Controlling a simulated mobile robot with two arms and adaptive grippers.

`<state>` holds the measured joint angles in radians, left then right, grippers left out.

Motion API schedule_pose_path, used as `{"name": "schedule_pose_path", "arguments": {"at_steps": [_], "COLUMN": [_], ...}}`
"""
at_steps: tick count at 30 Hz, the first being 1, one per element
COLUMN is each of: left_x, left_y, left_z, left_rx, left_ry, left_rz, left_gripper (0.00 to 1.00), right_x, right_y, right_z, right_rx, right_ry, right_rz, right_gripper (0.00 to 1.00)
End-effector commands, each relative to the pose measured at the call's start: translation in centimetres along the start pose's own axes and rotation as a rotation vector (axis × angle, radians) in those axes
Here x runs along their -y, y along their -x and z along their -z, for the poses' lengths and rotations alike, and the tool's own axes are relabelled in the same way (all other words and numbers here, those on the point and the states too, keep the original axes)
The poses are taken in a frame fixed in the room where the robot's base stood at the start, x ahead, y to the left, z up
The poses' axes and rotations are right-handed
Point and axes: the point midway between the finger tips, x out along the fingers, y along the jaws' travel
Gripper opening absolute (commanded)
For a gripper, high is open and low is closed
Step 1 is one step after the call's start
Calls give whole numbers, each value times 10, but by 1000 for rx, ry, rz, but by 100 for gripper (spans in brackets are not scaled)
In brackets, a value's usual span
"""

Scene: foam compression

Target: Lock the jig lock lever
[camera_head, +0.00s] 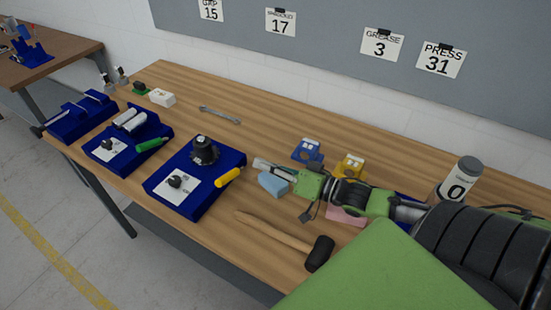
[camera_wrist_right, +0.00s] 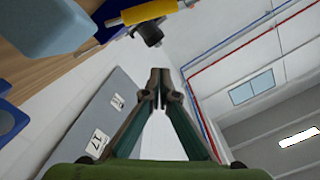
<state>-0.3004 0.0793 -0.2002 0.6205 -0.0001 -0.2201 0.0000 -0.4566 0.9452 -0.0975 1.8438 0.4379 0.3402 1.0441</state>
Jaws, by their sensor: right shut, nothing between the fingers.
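A blue jig (camera_head: 197,205) holds a dark round part (camera_head: 203,150) and a white plate with a dark knob (camera_head: 180,182). A yellow-handled lever (camera_head: 228,177) sticks out from its right side. The yellow handle also shows at the top of the right wrist view (camera_wrist_right: 150,12), apart from the fingertips. My right gripper (camera_head: 258,163) is shut and empty, to the right of the jig and beyond the yellow handle. Its closed fingertips show in the right wrist view (camera_wrist_right: 160,84). My left gripper is not in view.
A light-blue block (camera_head: 272,186) lies just below my right gripper. A mallet (camera_head: 290,238) lies in front. A neighbouring blue jig (camera_head: 108,165) has a green handle (camera_head: 150,144). Blue and yellow fixtures (camera_head: 350,165) stand behind my arm. A wrench (camera_head: 219,114) lies farther back.

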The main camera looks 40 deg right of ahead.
Motion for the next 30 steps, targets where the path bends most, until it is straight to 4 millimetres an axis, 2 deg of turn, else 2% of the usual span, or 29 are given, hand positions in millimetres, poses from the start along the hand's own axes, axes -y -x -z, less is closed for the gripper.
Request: {"name": "schedule_pose_path", "arguments": {"at_steps": [3,10,30], "left_x": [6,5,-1], "left_y": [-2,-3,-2], "left_z": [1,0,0], "left_rx": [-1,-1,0], "left_ry": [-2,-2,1], "left_rz": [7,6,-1], "left_gripper": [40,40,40], "right_x": [0,0,1], "right_y": [16,32,34], "right_z": [-2,0,1], "right_rx": [3,1,-1], "right_ry": [-1,1,1], "right_rz": [-2,0,1], "right_gripper": [0,0,0]}}
